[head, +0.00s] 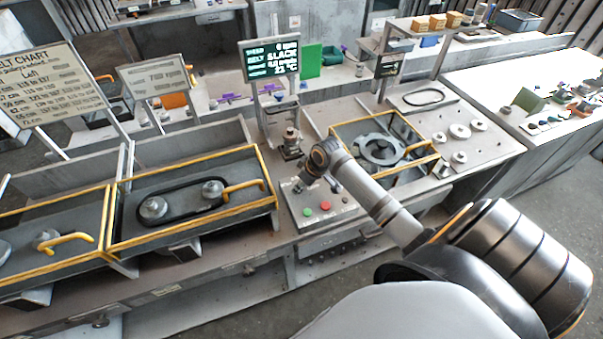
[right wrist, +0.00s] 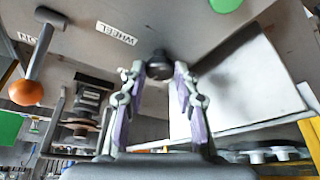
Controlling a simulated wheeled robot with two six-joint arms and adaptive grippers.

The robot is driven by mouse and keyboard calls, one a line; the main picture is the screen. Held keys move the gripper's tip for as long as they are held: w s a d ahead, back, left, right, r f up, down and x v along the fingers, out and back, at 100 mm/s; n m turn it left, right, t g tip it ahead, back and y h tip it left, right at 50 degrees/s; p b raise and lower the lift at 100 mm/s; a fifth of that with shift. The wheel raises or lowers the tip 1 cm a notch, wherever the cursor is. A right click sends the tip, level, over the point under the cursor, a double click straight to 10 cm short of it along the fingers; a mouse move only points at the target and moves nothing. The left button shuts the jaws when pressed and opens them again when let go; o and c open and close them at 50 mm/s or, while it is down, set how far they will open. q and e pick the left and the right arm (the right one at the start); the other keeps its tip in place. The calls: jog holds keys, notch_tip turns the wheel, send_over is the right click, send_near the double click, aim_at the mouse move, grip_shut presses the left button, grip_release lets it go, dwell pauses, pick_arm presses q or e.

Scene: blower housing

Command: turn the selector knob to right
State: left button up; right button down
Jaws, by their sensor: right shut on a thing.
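The selector knob (right wrist: 159,66) is a small dark round knob on the grey control panel (head: 340,209). In the right wrist view it sits between the fingertips of my right gripper (right wrist: 158,78), which is shut on it. In the head view my right gripper (head: 306,181) is at the back left of the panel, and the wrist and gripper hide the knob. I cannot tell which way the knob points. My left gripper is in neither view.
A green button (head: 307,211) and a red button (head: 325,206) are on the panel's front. A lever with an orange ball (right wrist: 26,92) stands beside the knob. A yellow-edged bay (head: 401,171) is to the right, and a belt bay (head: 230,207) to the left. A lit display (head: 270,58) stands behind.

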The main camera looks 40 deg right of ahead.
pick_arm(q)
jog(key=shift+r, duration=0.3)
pick_arm(e)
jog(key=shift+m, duration=0.3)
jog(key=c, duration=1)
grip_release()
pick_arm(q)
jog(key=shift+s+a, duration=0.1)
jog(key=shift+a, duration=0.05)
pick_arm(e)
jog(key=shift+s+r, duration=0.1)
jog(key=shift+r, duration=0.3)
jog(key=shift+v, duration=5.55)
